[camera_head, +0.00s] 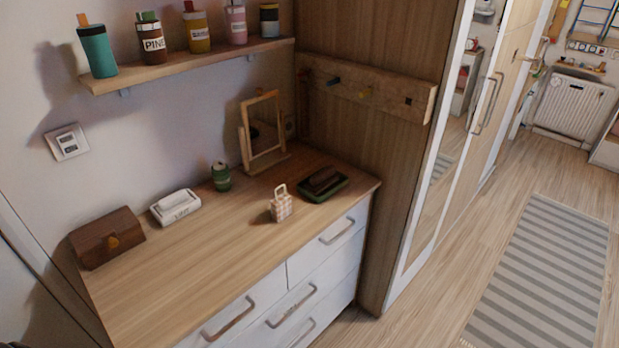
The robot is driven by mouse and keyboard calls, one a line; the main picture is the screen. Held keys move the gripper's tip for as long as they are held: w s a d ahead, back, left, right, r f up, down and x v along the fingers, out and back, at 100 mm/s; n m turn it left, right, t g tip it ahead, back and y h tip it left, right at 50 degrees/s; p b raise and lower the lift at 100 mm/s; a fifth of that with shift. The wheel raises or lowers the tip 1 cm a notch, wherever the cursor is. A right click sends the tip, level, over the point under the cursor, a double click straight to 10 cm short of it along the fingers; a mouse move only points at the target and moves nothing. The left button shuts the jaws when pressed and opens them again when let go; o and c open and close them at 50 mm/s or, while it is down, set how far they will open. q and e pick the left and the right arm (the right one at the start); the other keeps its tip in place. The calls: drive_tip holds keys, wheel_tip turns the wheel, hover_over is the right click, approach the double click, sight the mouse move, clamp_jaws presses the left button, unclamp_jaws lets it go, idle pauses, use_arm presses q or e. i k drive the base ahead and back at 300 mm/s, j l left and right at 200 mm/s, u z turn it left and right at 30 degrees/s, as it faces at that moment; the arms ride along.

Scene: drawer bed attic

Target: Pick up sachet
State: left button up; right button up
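A small beige checked bag with a loop on top, which looks like the sachet (281,208), stands upright on the wooden top of the dresser (215,255), near its front edge. It is just left of a green tray (335,191) and apart from it. Neither of my grippers shows in the head view.
A brown box (107,238), a white tissue-like box (175,207), a green jar (221,177) and a framed mirror (262,135) stand along the dresser's back. The tray holds a dark brown item. A shelf (190,66) of containers hangs above. The dresser's front left is clear.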

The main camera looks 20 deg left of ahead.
sight(281, 206)
drive_tip(key=i+l+u, duration=0.15)
drive_tip(key=u, duration=1.1)
